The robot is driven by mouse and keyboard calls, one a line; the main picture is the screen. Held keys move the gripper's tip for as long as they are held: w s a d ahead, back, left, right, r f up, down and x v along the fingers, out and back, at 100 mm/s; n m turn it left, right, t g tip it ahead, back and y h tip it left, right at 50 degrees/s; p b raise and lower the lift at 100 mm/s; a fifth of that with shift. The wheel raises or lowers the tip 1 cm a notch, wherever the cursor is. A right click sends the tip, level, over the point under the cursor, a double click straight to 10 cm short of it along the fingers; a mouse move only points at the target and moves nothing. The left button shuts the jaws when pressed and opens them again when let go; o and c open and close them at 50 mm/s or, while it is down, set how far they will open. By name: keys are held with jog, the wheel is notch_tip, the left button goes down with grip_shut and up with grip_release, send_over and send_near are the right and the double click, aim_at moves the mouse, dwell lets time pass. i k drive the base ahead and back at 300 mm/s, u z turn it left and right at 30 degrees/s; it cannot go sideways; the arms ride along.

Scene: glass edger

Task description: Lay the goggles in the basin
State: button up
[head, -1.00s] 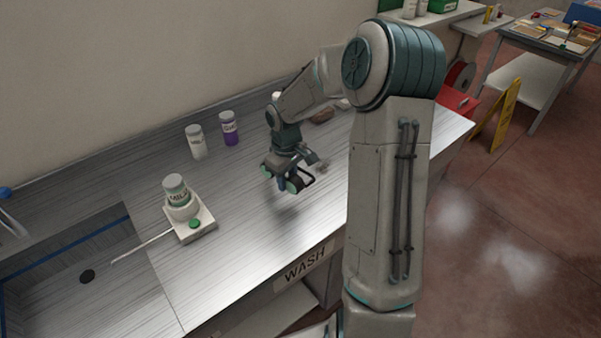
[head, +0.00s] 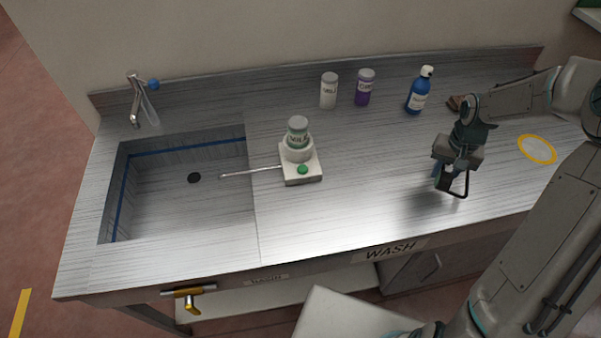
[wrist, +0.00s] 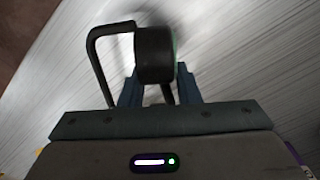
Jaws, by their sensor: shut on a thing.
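My gripper (head: 447,179) is above the right part of the steel counter, shut on the dark goggles (head: 460,184). In the wrist view the goggles (wrist: 154,52) sit between the two blue-grey fingers, with a black loop sticking out to the left and a thin green edge on the right. They appear held a little above the counter. The basin (head: 185,205) is sunk into the counter's left end, well to the left of my gripper. It looks empty, with a dark drain and a blue line around its walls.
A white device (head: 302,172) with a green button carries a jar, and its thin rod (head: 250,172) reaches over the basin's right edge. A white jar (head: 328,92), a purple jar (head: 364,90) and a blue bottle (head: 419,92) stand at the back. A faucet (head: 137,105) is behind the basin.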

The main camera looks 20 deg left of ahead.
aim_at(202, 219)
jog(key=z, duration=1.6)
jog(key=k, duration=1.9)
jog(key=u, duration=2.4)
jog(key=i, duration=0.5)
jog(key=z, duration=0.05)
